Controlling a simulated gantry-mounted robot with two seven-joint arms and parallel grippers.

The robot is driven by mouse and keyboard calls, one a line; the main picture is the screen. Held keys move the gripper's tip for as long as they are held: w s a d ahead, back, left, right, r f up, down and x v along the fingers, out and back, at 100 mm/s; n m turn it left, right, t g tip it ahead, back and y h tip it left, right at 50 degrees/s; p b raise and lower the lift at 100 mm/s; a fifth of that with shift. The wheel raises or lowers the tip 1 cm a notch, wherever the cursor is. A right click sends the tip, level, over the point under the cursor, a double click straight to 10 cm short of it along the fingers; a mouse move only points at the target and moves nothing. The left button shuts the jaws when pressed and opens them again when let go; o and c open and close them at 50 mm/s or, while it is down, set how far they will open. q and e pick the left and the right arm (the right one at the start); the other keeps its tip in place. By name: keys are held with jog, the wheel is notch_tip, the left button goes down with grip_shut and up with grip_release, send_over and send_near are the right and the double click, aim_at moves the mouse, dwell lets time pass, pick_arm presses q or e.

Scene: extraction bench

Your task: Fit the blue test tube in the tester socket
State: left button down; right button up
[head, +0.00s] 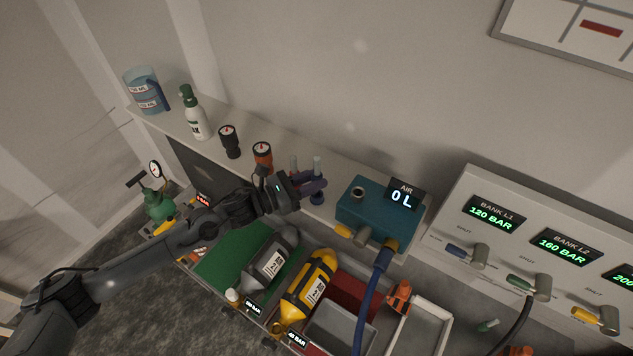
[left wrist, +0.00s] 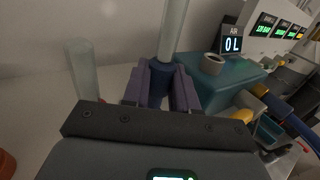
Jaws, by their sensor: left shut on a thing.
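The blue test tube (left wrist: 173,32) has a clear upper part and a blue lower part. It stands about upright between the purple fingers of my left gripper (left wrist: 160,92), which is shut on it. In the head view the tube's clear top (head: 317,164) rises above my left gripper (head: 316,186), and its blue bottom shows below. I cannot tell whether it touches the bench. The teal tester (head: 378,214) is just to the right, with a round, open-topped socket (head: 358,191) on top. The socket also shows in the left wrist view (left wrist: 212,64). My right gripper is not in view.
A second clear tube (left wrist: 82,68) stands left of the fingers. The tester's display (head: 402,197) reads AIR 0 L. Cylinders (head: 308,283) and a blue hose (head: 371,295) lie in front.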

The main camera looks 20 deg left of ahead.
aim_at(318, 166)
pick_arm(q)
jog(key=shift+r, duration=0.2)
jog(key=shift+r+p, duration=0.5)
jog(key=shift+r, duration=0.35)
jog(key=shift+r+p, duration=1.65)
jog(key=shift+r, duration=2.5)
jog(key=shift+d, duration=0.1)
jog(key=shift+d+f, duration=0.1)
jog(key=shift+d, duration=0.45)
jog(key=d+b, duration=0.3)
jog(key=d, duration=0.6)
jog(key=shift+s+d+m+g+h, duration=0.2)
jog(key=shift+s+m+g+h, duration=0.1)
jog(key=shift+h, duration=0.1)
jog(key=shift+b, duration=0.3)
